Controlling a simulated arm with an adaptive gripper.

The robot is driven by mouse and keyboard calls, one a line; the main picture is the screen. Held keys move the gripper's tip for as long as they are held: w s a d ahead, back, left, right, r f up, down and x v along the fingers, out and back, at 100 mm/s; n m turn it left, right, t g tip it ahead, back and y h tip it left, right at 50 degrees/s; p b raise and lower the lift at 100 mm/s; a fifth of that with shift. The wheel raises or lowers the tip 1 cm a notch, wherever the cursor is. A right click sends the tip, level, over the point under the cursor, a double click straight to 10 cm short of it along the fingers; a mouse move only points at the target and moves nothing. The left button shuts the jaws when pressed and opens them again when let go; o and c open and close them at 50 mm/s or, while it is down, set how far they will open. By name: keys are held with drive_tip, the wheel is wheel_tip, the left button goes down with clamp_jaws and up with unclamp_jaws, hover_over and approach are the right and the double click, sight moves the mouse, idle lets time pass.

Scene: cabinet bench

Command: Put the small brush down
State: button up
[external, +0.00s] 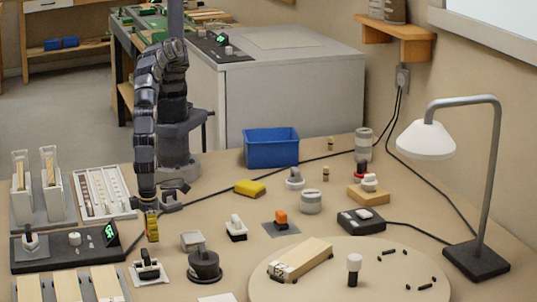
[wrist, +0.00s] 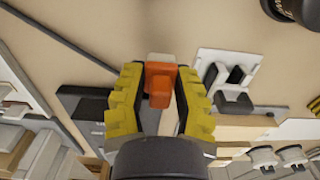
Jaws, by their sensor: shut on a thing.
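My gripper (external: 152,228) points down over the left part of the bench, its yellow fingertips low near the bench top. In the wrist view, my gripper (wrist: 158,100) has its yellow fingers shut on a small orange piece with a pale part, which I take to be the small brush (wrist: 159,80). Its lower part is partly hidden by the fingers and wrist. In the external view the held brush cannot be made out behind the fingers. Whether it touches the bench cannot be told.
A black panel with a green display (external: 75,245) lies to the left. A white fixture (external: 148,268) and a black round knob base (external: 205,265) stand in front. A yellow block (external: 250,187) and a blue bin (external: 271,148) are farther back. A dark cable crosses the bench.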

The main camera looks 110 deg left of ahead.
sight(154, 255)
drive_tip(key=shift+d+f, duration=0.2)
drive_tip(key=shift+f, duration=0.1)
drive_tip(key=shift+w+f, duration=0.1)
drive_tip(key=shift+f, duration=1.5)
drive_tip(key=shift+f, duration=0.15)
drive_tip(key=o, duration=0.8)
wheel_tip(154, 255, up, 12)
drive_tip(key=shift+r, duration=0.25)
